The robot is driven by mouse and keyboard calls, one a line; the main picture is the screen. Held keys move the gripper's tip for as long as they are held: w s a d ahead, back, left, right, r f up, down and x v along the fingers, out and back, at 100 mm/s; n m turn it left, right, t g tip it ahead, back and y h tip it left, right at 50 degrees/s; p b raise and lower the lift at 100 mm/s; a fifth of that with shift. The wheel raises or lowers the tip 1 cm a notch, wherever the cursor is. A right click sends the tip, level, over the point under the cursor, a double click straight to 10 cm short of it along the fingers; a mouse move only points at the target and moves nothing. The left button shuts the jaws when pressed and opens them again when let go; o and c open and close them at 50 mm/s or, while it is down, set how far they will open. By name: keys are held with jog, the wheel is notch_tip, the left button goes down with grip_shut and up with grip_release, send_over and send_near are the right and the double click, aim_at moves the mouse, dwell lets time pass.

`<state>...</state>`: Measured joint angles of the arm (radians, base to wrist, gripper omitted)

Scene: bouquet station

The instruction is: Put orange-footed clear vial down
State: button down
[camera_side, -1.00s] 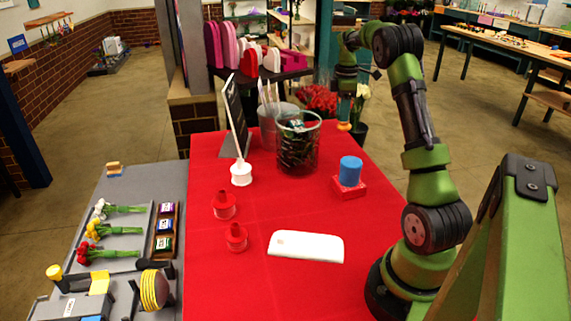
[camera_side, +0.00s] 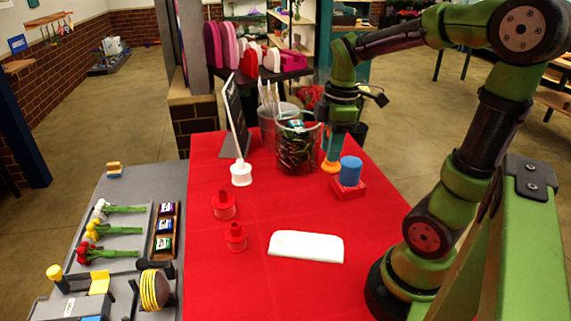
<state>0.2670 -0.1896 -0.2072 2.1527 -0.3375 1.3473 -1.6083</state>
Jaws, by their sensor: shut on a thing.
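The orange-footed clear vial hangs upright below my gripper (camera_side: 340,118), which is shut on it. Its orange foot (camera_side: 332,166) shows just above or on the red tabletop, between the clear container and the blue cylinder; I cannot tell whether it touches. Most of the vial's clear body is hard to make out against the gripper.
A clear container with dark stems (camera_side: 297,148) stands close on the left. A blue cylinder (camera_side: 350,170) on a red block (camera_side: 348,188) stands close on the right.

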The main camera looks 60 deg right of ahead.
jog(key=s+a+f, duration=0.2)
jog(key=s+a, duration=0.2)
notch_tip(320, 180, down, 9)
jog(key=shift+n, duration=0.3)
jog(key=shift+w+d+f, duration=0.85)
jog(key=shift+w+f, duration=0.05)
jog(key=shift+w, duration=1.65)
jog(key=shift+w+d+f, duration=0.8)
jog(key=shift+w+f, duration=0.1)
jog(key=shift+w, duration=1.65)
jog(key=shift+w+d+f, duration=0.85)
jog(key=shift+w+f, duration=0.05)
jog(key=shift+w, duration=1.65)
jog(key=shift+f, duration=0.1)
jog(key=shift+f, duration=0.1)
jog(key=c, duration=0.8)
grip_release()
